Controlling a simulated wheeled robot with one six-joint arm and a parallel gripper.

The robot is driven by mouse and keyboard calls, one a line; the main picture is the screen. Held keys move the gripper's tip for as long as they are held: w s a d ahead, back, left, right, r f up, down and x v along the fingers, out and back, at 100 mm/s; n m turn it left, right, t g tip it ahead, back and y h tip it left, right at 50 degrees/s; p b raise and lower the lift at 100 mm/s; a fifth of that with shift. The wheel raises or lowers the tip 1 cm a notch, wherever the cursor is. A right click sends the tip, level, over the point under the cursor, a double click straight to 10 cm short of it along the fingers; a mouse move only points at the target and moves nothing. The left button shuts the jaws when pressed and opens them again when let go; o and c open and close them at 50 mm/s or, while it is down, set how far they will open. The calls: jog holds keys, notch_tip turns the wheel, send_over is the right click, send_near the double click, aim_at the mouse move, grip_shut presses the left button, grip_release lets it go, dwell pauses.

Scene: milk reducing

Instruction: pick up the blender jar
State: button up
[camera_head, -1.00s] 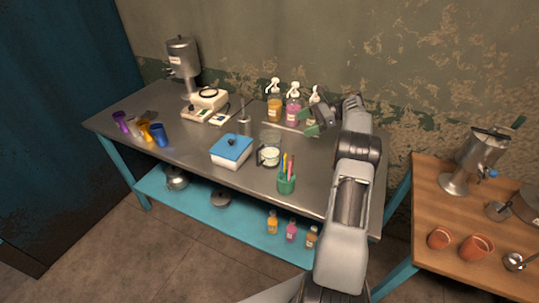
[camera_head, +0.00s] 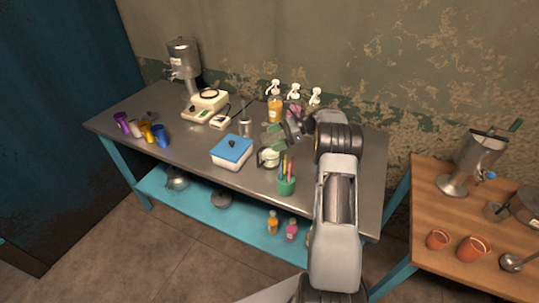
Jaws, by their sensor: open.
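The blender jar (camera_head: 268,158) appears to be the clear vessel with a dark handle and pale contents, standing upright on the metal table. My gripper (camera_head: 274,135) is open, with its green fingertips at the upper part of the jar in the picture. The fingers and wrist cover part of the jar's top. I cannot tell whether they touch the jar or are around it.
Close by are a blue-lidded box (camera_head: 232,151), a green pen cup (camera_head: 287,185) and a metal cylinder (camera_head: 245,127). Pump bottles (camera_head: 275,108) stand behind. Coloured cups (camera_head: 160,136) are at left. The table's right end is mostly clear.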

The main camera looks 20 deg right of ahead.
jog(key=shift+a+f, duration=0.15)
jog(key=shift+a, duration=0.15)
jog(key=c, duration=1.1)
jog(key=shift+c, duration=0.2)
